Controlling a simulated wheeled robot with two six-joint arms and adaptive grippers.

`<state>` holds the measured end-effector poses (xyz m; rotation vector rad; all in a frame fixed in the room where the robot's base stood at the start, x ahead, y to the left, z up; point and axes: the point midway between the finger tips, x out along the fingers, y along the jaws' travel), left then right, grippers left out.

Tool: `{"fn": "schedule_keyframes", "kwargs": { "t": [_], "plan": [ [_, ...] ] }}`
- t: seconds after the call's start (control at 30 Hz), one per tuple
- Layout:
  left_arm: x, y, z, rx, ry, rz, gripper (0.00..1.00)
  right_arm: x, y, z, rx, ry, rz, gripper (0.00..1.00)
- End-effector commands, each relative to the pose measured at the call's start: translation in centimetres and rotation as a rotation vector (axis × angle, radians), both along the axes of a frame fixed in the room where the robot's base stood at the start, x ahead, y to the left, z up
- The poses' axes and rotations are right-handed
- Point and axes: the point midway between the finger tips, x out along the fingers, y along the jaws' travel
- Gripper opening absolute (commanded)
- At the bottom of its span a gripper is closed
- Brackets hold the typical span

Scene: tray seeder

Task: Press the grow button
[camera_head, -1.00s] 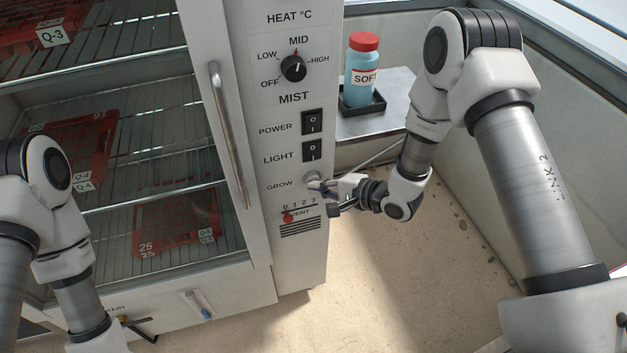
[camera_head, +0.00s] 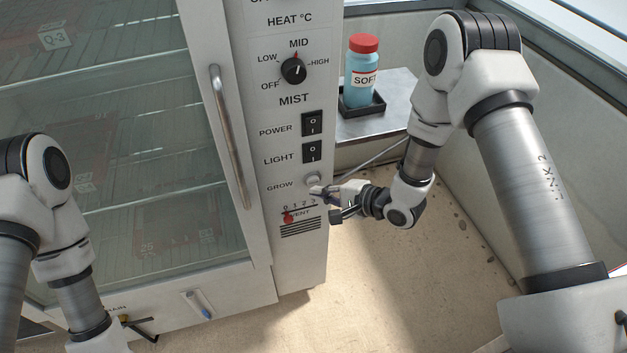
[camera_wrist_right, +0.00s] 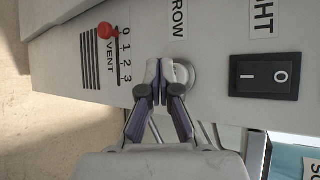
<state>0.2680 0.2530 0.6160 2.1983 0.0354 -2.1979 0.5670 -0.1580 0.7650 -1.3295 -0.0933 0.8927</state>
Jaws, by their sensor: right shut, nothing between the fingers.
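The round grey grow button (camera_head: 312,178) sits on the cabinet's control panel, beside the GROW label and below the light switch. In the right wrist view the button (camera_wrist_right: 188,75) shows partly behind my fingers. My right gripper (camera_head: 316,190) is shut and empty, its tips just below the button in the head view. The wrist view shows the closed fingertips (camera_wrist_right: 159,66) over the button's edge; I cannot tell whether they touch it.
The red vent slider (camera_head: 289,218) lies below the button, and the light switch (camera_head: 312,152) above. The cabinet's door handle (camera_head: 229,135) is to the left. A blue bottle (camera_head: 362,83) stands in a black tray on a side shelf (camera_head: 375,125). Hazy trays show inside the cabinet.

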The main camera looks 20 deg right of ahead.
Motion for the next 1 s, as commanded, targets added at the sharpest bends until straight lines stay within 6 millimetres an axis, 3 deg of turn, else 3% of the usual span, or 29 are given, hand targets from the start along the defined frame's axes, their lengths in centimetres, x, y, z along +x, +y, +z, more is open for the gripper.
{"fn": "schedule_keyframes", "kwargs": {
  "t": [0.27, 0.73, 1.0],
  "plan": [
    [0.0, 0.0, 0.0, 0.000, 0.000, 0.000, 0.00, -0.1, 0.0, 0.0, 0.001, 0.001, 0.000, 0.00],
    [0.0, 0.0, 0.9, 0.000, 0.000, 0.000, 0.00, -4.5, -0.2, 0.0, 0.001, 0.003, 0.001, 0.00],
    [0.0, 0.0, 0.9, 0.000, 0.000, 0.000, 0.00, -5.0, -0.2, 0.0, 0.000, 0.000, 0.000, 0.00]
  ]
}}
